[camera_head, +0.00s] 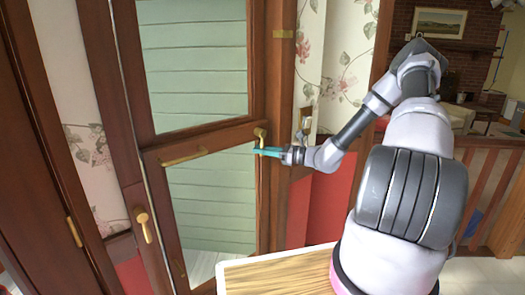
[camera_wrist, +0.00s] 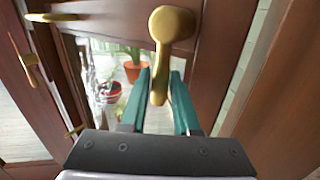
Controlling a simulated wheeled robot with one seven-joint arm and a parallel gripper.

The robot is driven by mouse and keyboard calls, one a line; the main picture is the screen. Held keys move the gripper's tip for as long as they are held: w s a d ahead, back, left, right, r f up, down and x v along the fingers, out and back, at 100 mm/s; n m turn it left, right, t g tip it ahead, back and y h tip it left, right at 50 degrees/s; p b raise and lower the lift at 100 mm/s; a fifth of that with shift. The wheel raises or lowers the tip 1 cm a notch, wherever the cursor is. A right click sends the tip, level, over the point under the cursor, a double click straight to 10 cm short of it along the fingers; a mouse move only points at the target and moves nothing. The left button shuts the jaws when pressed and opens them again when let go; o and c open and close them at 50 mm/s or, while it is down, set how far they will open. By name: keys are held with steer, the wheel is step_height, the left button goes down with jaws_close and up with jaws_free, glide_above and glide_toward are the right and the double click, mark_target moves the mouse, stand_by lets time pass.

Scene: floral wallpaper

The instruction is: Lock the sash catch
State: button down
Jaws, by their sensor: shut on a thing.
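The brass sash catch (camera_head: 260,133) is on the right end of the window's wooden middle rail. In the wrist view the catch (camera_wrist: 172,24) has a round boss, and its lever hangs down between my fingers. My gripper (camera_head: 267,151) reaches the catch from the right, with its teal fingers pointing left. In the wrist view my gripper (camera_wrist: 160,82) has one finger on each side of the lever's lower part and is shut on it. The fingers partly hide the lever in the head view.
A horizontal brass handle (camera_head: 184,158) is on the same rail, left of the catch. A brass lever handle (camera_head: 144,223) is on the frame further left. A wooden tabletop (camera_head: 275,274) lies below my arm. Potted plants (camera_wrist: 136,70) show behind the glass.

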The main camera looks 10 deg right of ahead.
steer(key=m, duration=0.1)
steer(key=a+m+t+y, duration=0.1)
steer(key=m, duration=0.1)
steer(key=shift+s+a+r+t, duration=0.1)
steer(key=shift+s+a+t, duration=0.2)
steer(key=shift+s, duration=0.1)
steer(key=shift+s+a+r+m+t+y, duration=0.2)
steer(key=shift+m+t, duration=0.25)
steer(key=shift+m, duration=0.3)
steer(key=shift+s+a+r+m+t+y, duration=0.15)
steer(key=shift+a+m+t, duration=0.2)
steer(key=shift+m, duration=0.45)
steer(key=shift+a+r+m+t+y, duration=0.15)
steer(key=shift+m+t, duration=0.35)
steer(key=shift+m, duration=0.25)
steer(key=c, duration=0.9)
jaws_free()
steer(key=v, duration=1)
steer(key=shift+s+d+f, duration=0.1)
steer(key=shift+s+d, duration=0.15)
steer(key=shift+d, duration=0.05)
